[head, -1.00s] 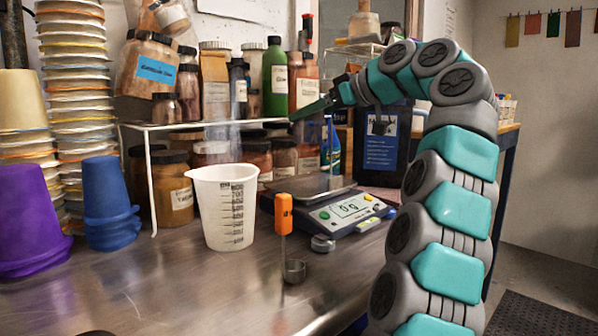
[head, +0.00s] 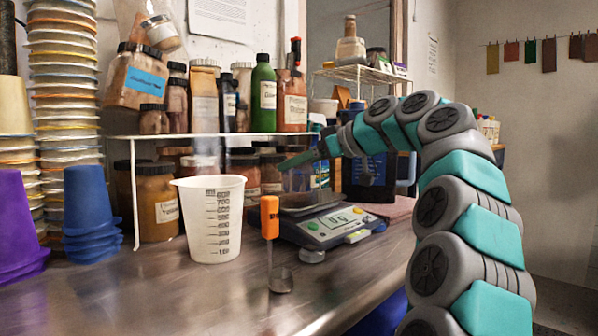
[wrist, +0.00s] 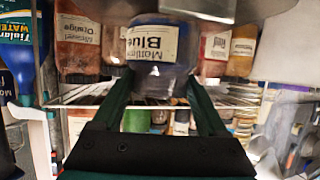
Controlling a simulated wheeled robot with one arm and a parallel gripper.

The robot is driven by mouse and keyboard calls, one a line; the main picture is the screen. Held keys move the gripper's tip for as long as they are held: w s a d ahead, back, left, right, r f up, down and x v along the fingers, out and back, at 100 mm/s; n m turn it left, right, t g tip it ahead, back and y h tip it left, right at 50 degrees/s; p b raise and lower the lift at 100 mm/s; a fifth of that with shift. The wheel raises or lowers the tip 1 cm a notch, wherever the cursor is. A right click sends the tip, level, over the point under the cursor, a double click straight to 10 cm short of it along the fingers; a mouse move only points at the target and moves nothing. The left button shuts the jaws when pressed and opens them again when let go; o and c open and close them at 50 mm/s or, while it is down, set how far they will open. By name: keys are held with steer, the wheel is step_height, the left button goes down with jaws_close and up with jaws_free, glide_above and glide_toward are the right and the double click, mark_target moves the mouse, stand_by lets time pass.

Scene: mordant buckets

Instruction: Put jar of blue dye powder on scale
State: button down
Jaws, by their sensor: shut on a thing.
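The jar of blue dye powder (wrist: 155,75), with an upside-down "Blue" label, sits between the fingertips of my gripper (wrist: 158,88) in the wrist view. My gripper is shut on it. In the head view my gripper (head: 303,158) is in front of the lower-shelf jars, above and slightly behind the scale; I cannot make out the jar clearly there. The scale (head: 325,226) stands on the metal bench with its display reading about 0 g. Its grey plate is partly visible behind the display.
A white measuring beaker (head: 210,225) and an orange-handled scoop (head: 270,220) stand left of the scale. A wire shelf (head: 200,136) with bottles and jars is behind. Purple cups (head: 18,225) and blue cups (head: 88,215) are at left.

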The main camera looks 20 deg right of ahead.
steer(key=shift+f, duration=0.6)
jaws_free()
steer(key=shift+r, duration=0.1)
steer(key=v, duration=1.2)
